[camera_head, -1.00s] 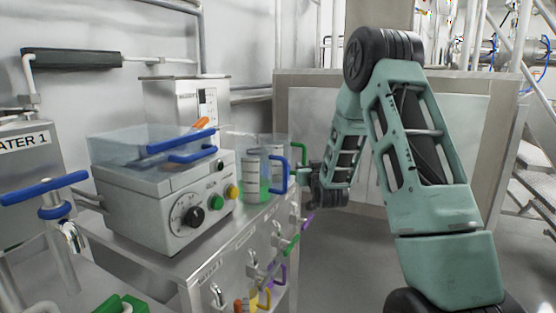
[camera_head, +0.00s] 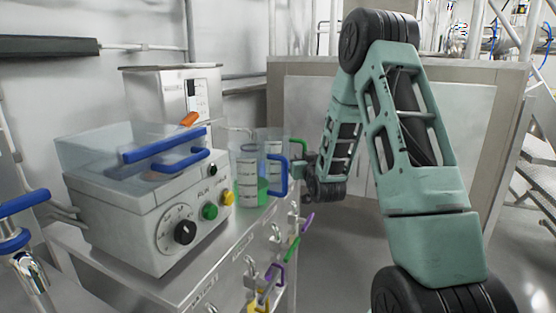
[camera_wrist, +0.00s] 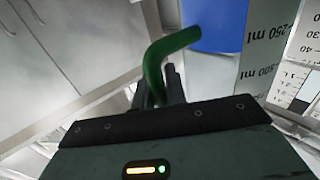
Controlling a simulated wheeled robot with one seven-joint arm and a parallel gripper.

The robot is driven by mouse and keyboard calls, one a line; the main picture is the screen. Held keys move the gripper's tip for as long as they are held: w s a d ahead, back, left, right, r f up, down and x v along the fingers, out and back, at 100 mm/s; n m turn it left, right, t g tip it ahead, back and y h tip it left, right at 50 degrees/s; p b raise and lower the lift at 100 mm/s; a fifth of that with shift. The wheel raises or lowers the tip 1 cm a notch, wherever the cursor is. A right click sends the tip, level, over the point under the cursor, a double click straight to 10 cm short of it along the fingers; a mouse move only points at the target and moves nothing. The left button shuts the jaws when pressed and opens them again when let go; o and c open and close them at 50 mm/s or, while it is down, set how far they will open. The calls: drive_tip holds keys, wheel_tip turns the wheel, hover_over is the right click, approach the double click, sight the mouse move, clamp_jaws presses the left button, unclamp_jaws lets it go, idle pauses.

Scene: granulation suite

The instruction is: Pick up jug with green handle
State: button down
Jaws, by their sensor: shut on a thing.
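The jug with the green handle is a clear jug (camera_head: 274,136) at the back of the steel cabinet top, partly hidden behind a jug with a blue handle. Its green handle (camera_head: 298,150) sticks out to the right. My gripper (camera_head: 301,165) reaches it from the right and is shut on that handle. In the wrist view the green handle (camera_wrist: 170,50) runs down between my gripper's fingers (camera_wrist: 160,88). The fingertips are partly hidden by the gripper body.
The blue-handled jug (camera_head: 249,175) holds green liquid and stands close in front. A machine with a clear lid and blue handles (camera_head: 150,205) stands to its left. A grey box (camera_head: 165,92) stands behind.

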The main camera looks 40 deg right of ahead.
drive_tip(key=shift+r, duration=0.15)
wheel_tip(320, 180, up, 10)
drive_tip(key=p, duration=0.1)
drive_tip(key=shift+p, duration=0.3)
idle(0.7)
